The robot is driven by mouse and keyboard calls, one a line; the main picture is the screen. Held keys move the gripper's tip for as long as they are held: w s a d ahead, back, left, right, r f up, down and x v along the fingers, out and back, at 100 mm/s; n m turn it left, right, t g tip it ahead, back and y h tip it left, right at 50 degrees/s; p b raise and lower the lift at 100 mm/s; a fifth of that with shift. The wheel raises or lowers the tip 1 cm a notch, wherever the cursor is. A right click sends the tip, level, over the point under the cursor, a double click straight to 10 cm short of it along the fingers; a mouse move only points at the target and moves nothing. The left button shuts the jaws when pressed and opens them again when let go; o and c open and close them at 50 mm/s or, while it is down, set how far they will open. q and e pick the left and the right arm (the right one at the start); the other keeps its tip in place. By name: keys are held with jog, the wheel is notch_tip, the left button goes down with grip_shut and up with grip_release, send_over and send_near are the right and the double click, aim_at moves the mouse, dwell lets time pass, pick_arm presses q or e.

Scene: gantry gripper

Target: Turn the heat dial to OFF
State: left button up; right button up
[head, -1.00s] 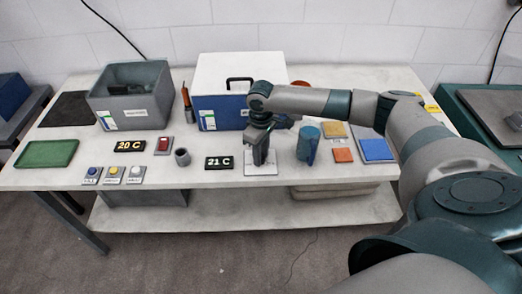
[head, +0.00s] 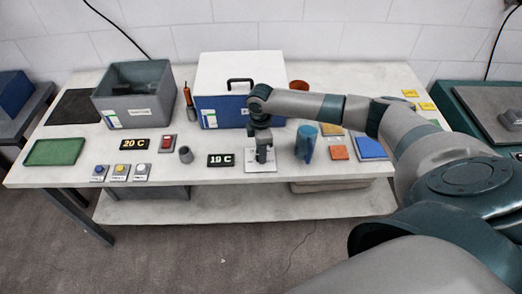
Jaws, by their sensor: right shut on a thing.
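The heat dial sits on a white plate (head: 261,165) on the table, right of a black display reading 19 C (head: 220,160). My right gripper (head: 262,155) points down over the plate and is shut on the dial, which its fingers hide almost wholly. The dial's pointer and its markings cannot be read. A second display (head: 134,145) at the left reads 20 C. My left gripper is not in view.
A blue cylinder (head: 305,145) stands close to the right of my gripper. A blue and white cooler box (head: 240,85) is behind it. A grey cup (head: 186,155), a red button (head: 166,143) and several small buttons lie left. A grey bin (head: 135,105) stands back left.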

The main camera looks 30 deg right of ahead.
dwell(0.3)
jog(key=shift+r, duration=0.1)
jog(key=o, duration=1.1)
jog(key=shift+c, duration=0.2)
notch_tip(320, 180, up, 17)
jog(key=b, duration=0.4)
jog(key=shift+r, duration=0.15)
